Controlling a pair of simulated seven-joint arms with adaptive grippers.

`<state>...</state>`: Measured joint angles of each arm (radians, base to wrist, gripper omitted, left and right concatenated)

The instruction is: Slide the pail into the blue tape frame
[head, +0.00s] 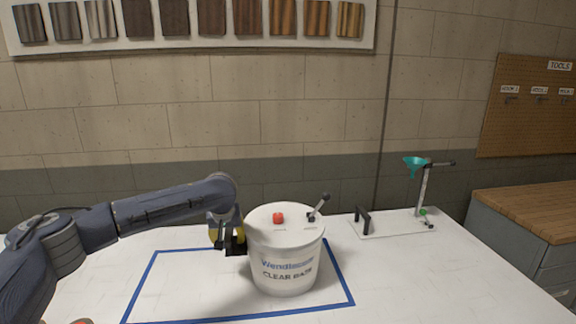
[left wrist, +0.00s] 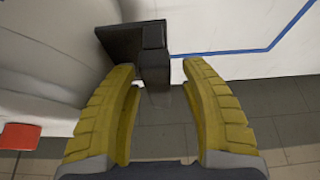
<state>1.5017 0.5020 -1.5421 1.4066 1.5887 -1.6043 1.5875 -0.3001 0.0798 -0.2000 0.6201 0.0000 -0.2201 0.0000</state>
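The white pail (head: 286,262), labelled "CLEAR BASE", stands upright on the white table. It has a red cap (head: 278,217) and a small lever (head: 318,207) on its lid. Its base appears inside the blue tape frame (head: 348,284), towards the right side; part of the back tape is hidden behind it. A black handle (head: 236,246) sticks out from the pail's left side. My left gripper (head: 228,234) is at this handle. In the left wrist view its yellow fingers (left wrist: 160,72) are apart, with the black handle (left wrist: 150,42) between the tips, and gaps show. My right gripper is not in view.
A white board with a black handle (head: 362,221) and a stand with a teal funnel (head: 414,165) sits at the back right of the table (head: 420,285). The table inside the frame left of the pail is clear. A wood-topped cabinet (head: 530,208) stands at the right.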

